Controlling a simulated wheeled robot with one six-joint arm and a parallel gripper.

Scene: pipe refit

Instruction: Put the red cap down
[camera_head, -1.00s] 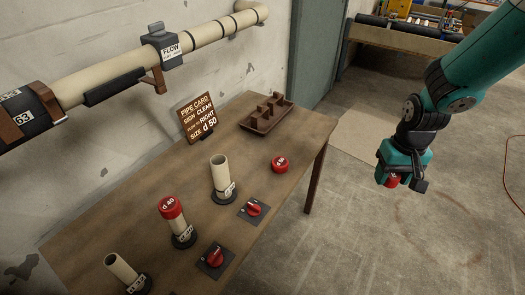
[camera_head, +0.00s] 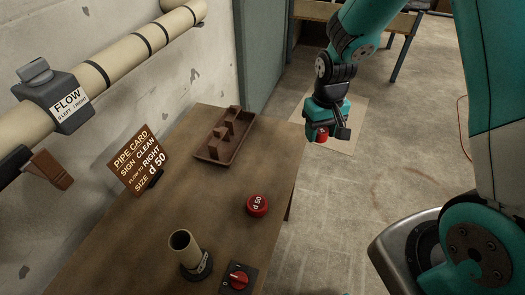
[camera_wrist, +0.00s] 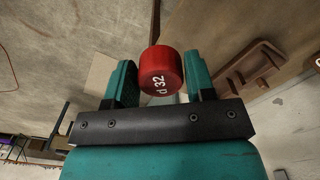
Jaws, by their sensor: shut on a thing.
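My gripper (camera_head: 323,133) is shut on a red cap (camera_wrist: 162,70) marked "d 32", held between the two teal fingers in the wrist view. In the head view it hangs in the air beyond the table's right edge, and a bit of the held red cap (camera_head: 321,134) shows under it. Another red cap (camera_head: 257,205), marked "d 50", lies on the wooden table (camera_head: 150,225) near its right edge.
A brown tray (camera_head: 208,154) with blocks stands at the table's back. A pipe card (camera_head: 138,160) reads "d 50". An upright pipe stub (camera_head: 185,247) and a red rotary switch (camera_head: 238,279) are near the front. Bare table lies between tray and loose cap.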

